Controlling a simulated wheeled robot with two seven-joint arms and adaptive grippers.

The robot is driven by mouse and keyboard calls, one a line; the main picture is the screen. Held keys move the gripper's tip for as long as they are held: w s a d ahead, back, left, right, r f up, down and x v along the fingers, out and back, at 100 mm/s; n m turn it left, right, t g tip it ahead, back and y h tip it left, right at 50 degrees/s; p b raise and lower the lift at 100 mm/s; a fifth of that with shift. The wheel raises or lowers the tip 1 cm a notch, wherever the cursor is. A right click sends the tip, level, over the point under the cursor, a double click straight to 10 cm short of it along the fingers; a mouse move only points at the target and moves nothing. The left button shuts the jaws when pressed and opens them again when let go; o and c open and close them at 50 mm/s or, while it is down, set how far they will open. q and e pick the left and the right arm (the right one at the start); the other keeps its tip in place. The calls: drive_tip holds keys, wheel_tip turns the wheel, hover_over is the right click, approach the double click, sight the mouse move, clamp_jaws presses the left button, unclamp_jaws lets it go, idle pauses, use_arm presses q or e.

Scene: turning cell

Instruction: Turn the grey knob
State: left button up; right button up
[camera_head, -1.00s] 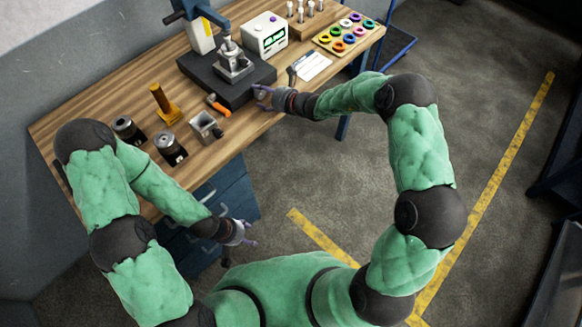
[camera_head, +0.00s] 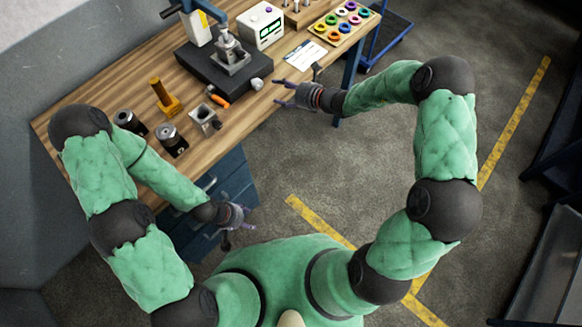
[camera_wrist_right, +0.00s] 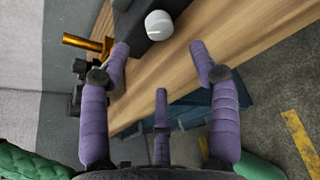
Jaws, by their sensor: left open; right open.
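The grey knob (camera_head: 257,84) is a small round cap at the front right corner of a dark machine base on the wooden bench. In the right wrist view the knob (camera_wrist_right: 158,24) looks pale grey, with a small mark on its face. In the right wrist view the gripper (camera_wrist_right: 160,62) points towards the knob. My left gripper (camera_head: 240,215) is open and empty, low in front of the blue drawers.
The dark base (camera_head: 205,70) carries a metal vise (camera_head: 232,58). A white sheet (camera_head: 305,54) lies to the right.

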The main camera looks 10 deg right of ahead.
drive_tip(key=s+a+f+n+g+h+b, duration=0.1)
drive_tip(key=s+f+n+g+h+b, duration=0.2)
drive_tip(key=s+f+n+g, duration=0.5)
drive_tip(key=shift+s+a+f+n+g, duration=0.25)
drive_tip(key=shift+s+f+n, duration=1.45)
drive_tip(key=shift+s+f, duration=3.9)
drive_tip(key=shift+s+r, duration=0.15)
drive_tip(key=shift+r, duration=0.05)
